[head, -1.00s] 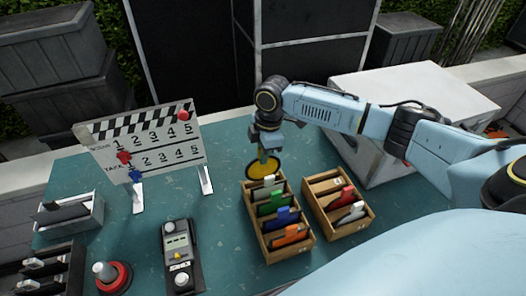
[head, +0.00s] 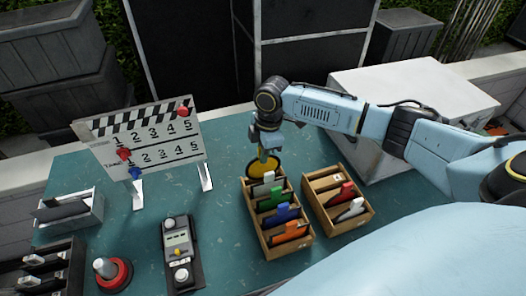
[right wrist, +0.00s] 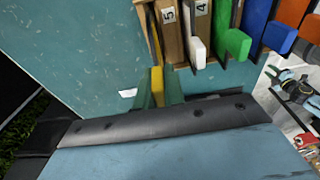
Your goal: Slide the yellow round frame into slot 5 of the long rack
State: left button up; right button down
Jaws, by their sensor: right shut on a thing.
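The yellow round frame (head: 264,167) is upright at the far end of the long wooden rack (head: 262,238). My right gripper (right wrist: 158,88) is shut on its yellow tab, above the rack's far end. In the right wrist view, the frame's thin yellow edge (right wrist: 153,38) lies between the rack's end wood and the divider labelled 5 (right wrist: 168,14). Its lower part is hidden, so I cannot tell how deep it sits. White, green (head: 276,201), blue (head: 281,214) and orange (head: 290,232) tabs fill other slots. My left gripper is not in view.
A shorter wooden rack (head: 352,224) with red and white tabs stands close on the right. A slate board (head: 150,145), a grey device (head: 180,255) and a red-based button (head: 113,275) are on the left. The teal table between the slate and the long rack is clear.

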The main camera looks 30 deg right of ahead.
jog(key=shift+f, duration=0.2)
jog(key=shift+f+b, duration=1.35)
jog(key=shift+f, duration=1.15)
jog(key=c, duration=1.4)
grip_release()
jog(key=r, duration=0.4)
jog(key=d+r, duration=0.1)
jog(key=r, duration=0.8)
jog(key=shift+s+d+r, duration=0.2)
jog(key=shift+d, duration=0.1)
